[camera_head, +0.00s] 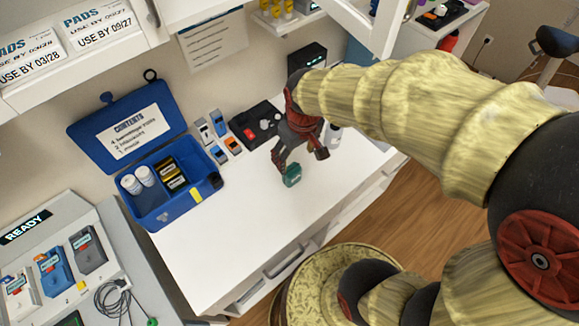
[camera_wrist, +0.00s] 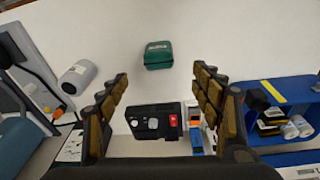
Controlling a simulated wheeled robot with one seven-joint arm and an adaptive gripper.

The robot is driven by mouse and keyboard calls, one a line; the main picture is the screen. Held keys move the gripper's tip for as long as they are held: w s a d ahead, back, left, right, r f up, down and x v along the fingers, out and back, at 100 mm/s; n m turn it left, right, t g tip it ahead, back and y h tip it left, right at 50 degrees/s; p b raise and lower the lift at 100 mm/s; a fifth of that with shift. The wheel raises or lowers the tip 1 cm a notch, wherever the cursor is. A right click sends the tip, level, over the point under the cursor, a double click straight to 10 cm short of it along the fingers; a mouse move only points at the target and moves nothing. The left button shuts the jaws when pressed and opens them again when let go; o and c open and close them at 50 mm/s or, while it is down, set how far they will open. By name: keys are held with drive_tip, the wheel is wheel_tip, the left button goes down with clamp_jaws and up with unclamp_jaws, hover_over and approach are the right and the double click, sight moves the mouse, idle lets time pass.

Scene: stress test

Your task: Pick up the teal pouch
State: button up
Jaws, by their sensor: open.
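The teal pouch (camera_head: 292,175) is a small green-teal zipped case lying on the white counter, just below my gripper in the head view. In the wrist view the teal pouch (camera_wrist: 157,55) lies beyond the fingertips, roughly midway between them, with a pale label on it. My gripper (camera_head: 298,160) is open and empty above the counter. In the wrist view its two fingers (camera_wrist: 161,74) are spread wide on either side, and the pouch looks apart from both.
A black device with a red button (camera_wrist: 155,122) lies on the counter near the wall. The open blue box (camera_head: 155,207) holds white bottles and dark packs. Small blue and orange-marked devices (camera_head: 218,125) stand between them. A grey-white bottle (camera_wrist: 78,76) is at the other side. The counter front (camera_head: 215,245) is clear.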

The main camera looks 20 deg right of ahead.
drive_tip(key=n+g+p, duration=0.1)
drive_tip(key=g+p, duration=0.1)
hover_over(294, 178)
drive_tip(key=w, duration=0.1)
wheel_tip(294, 178, down, 8)
drive_tip(key=shift+r, duration=0.2)
drive_tip(key=f, duration=0.3)
drive_tip(key=f+b, duration=0.1)
drive_tip(key=f, duration=0.4)
drive_tip(key=shift+w+d+f+b, duration=0.1)
drive_tip(key=shift+d+f+b, duration=0.2)
drive_tip(key=shift+b, duration=0.1)
drive_tip(key=shift+c, duration=0.4)
drive_tip(key=shift+r, duration=0.1)
drive_tip(key=c, duration=1.3)
